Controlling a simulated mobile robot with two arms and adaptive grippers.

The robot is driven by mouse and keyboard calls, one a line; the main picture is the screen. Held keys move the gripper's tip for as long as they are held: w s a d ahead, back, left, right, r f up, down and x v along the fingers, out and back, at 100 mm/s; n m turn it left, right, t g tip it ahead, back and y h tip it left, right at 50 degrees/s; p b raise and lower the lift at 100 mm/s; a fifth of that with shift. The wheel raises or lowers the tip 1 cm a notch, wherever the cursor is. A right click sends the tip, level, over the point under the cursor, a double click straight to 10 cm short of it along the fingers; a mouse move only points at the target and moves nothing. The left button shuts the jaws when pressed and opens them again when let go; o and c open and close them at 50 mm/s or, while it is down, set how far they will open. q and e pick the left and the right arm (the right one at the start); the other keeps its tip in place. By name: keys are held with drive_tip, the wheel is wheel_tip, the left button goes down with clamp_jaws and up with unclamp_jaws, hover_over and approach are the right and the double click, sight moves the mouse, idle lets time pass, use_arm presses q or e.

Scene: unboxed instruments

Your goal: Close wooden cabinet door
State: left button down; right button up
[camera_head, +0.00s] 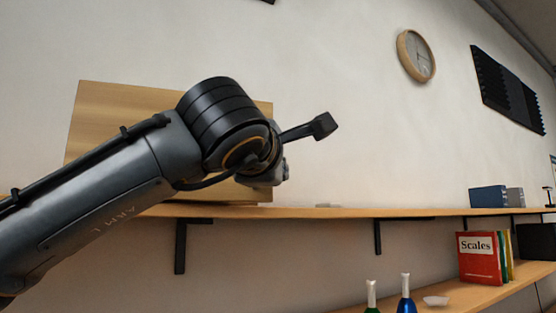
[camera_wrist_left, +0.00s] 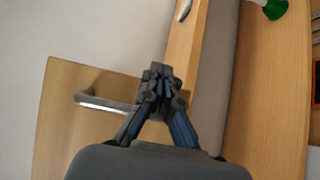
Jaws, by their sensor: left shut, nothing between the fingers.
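The wooden cabinet (camera_head: 95,115) is a light-brown panelled shape on the upper shelf, largely hidden behind my left arm in the head view. In the left wrist view, a flat wooden door panel (camera_wrist_left: 62,135) shows at the left with a metal bar handle (camera_wrist_left: 100,103). I cannot tell how far the door stands open. My left gripper (camera_wrist_left: 160,75) is shut and empty, just right of the handle in that view; contact with the door is not clear. My right gripper is not in view.
A lower shelf (camera_head: 450,297) holds green and blue bottles (camera_head: 405,295), a dish and a red book (camera_head: 478,258).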

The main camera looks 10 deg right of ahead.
use_arm(q)
drive_tip(key=w+a+p, duration=0.1)
drive_tip(key=w+a, duration=0.1)
drive_tip(key=w, duration=0.4)
drive_tip(key=shift+w+r+p, duration=0.2)
drive_tip(key=shift+w+p, duration=0.1)
drive_tip(key=shift+p, duration=0.1)
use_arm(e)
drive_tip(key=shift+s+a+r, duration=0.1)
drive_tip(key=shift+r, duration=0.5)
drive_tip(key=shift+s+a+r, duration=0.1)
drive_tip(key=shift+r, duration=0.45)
use_arm(q)
drive_tip(key=shift+a, duration=0.1)
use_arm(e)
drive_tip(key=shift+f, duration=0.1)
